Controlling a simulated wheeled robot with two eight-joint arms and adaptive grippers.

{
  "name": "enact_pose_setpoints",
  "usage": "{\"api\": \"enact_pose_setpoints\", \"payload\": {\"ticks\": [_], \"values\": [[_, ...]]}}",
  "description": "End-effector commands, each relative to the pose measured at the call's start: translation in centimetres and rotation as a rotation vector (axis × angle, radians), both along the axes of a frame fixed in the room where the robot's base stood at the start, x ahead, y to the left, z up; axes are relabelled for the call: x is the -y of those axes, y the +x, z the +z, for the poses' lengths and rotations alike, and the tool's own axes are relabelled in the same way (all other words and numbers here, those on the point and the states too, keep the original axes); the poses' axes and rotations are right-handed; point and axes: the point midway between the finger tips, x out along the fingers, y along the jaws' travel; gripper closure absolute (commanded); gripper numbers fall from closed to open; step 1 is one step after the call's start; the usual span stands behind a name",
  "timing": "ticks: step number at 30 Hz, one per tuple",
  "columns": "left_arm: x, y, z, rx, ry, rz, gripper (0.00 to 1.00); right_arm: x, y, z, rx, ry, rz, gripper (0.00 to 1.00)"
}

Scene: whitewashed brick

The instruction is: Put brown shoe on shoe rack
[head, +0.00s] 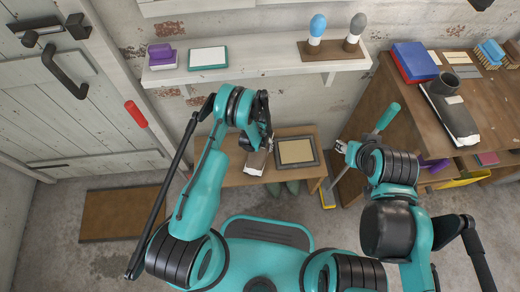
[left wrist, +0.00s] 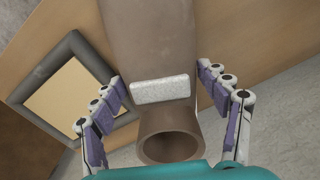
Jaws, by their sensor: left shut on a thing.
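My left gripper (head: 262,143) is shut on the brown shoe (left wrist: 150,50), with one finger on each side. In the left wrist view the shoe has a round opening toward me and a pale label beside it. In the head view part of the shoe (head: 256,162) shows below the gripper, over the left part of a low wooden bench (head: 232,178).
A framed panel (head: 297,151) lies on the bench, right of the shoe. A teal-handled broom (head: 385,117) leans by the workbench (head: 413,117), which holds a dark shoe (head: 452,116) and blue box (head: 414,62). A white shelf (head: 255,58) is above. A brown mat (head: 120,213) lies left.

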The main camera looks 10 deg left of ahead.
Motion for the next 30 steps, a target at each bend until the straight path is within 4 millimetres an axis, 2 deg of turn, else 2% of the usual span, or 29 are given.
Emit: {"api": "enact_pose_setpoints", "payload": {"ticks": [1,4,10,11,12,13,24,26,30], "values": [[0.0,0.0,-1.2,0.0,0.0,0.0,0.65,0.0,0.0,-0.7,0.0,0.0,0.0,0.6],[0.0,0.0,-2.5,0.0,0.0,0.0,0.65,0.0,0.0,-1.2,0.0,0.0,0.0,0.6],[0.0,0.0,-2.4,0.0,0.0,0.0,0.65,0.0,0.0,-1.0,0.0,0.0,0.0,0.6],[0.0,0.0,-2.4,0.0,0.0,0.0,0.2,0.0,0.0,-1.0,0.0,0.0,0.0,0.6],[0.0,0.0,-2.4,0.0,0.0,0.0,0.09,0.0,0.0,-1.0,0.0,0.0,0.0,0.6],[0.0,0.0,-2.4,0.0,0.0,0.0,0.04,0.0,0.0,-1.0,0.0,0.0,0.0,0.6],[0.0,0.0,-2.2,0.0,0.0,0.0,0.04,0.0,0.0,-0.9,0.0,0.0,0.0,0.6],[0.0,0.0,-1.6,0.0,0.0,0.0,0.04,0.0,0.0,-0.7,0.0,0.0,0.0,0.6],[0.0,0.0,0.8,0.0,0.0,0.0,0.04,0.0,0.0,0.3,0.0,0.0,0.0,0.6]]}}
